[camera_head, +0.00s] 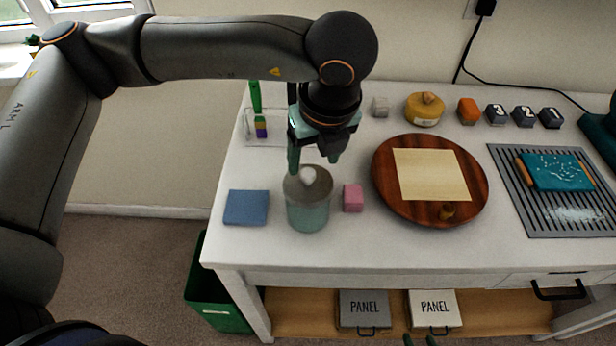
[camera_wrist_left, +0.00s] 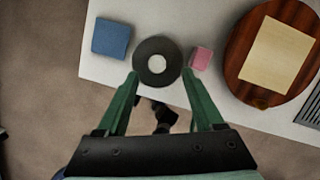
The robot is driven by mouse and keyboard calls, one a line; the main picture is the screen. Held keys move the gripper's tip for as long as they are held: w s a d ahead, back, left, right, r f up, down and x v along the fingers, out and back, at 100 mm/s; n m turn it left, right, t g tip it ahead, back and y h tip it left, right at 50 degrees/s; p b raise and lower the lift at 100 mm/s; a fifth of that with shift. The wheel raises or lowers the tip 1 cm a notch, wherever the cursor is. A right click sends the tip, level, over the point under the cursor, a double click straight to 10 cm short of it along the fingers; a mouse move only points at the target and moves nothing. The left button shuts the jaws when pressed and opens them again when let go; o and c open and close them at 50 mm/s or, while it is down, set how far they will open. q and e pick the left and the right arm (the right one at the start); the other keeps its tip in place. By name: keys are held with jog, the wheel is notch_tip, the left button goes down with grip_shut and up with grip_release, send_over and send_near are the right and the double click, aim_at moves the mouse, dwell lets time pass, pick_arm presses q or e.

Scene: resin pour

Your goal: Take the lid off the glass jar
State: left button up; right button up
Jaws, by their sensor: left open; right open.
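The glass jar (camera_head: 308,214) stands upright near the table's front left, with a greenish body. Its round grey lid (camera_head: 318,189) is on top, with a pale knob (camera_head: 308,174) in the middle. My left gripper (camera_head: 314,160) points down just above the lid, open and empty. In the left wrist view the lid (camera_wrist_left: 144,71) lies ahead of the open left gripper (camera_wrist_left: 160,76), its knob (camera_wrist_left: 158,64) between the finger lines. Whether a finger touches the lid cannot be told. My right gripper (camera_head: 419,341) shows only its green fingertips at the bottom edge, apart and empty.
A pink block (camera_head: 352,198) stands close right of the jar, and a blue square (camera_head: 246,207) lies left. A round wooden board (camera_head: 384,188) with a cream sheet (camera_head: 430,174) is further right. A clear rack (camera_head: 262,139) with coloured items stands behind. Table (camera_head: 270,250) in front is bare.

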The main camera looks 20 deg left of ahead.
aim_at(308, 173)
pick_arm(q)
jog(key=x, duration=0.4)
jog(key=shift+a+p, duration=0.25)
jog(key=shift+p, duration=0.15)
jog(key=shift+c, duration=0.4)
grip_shut()
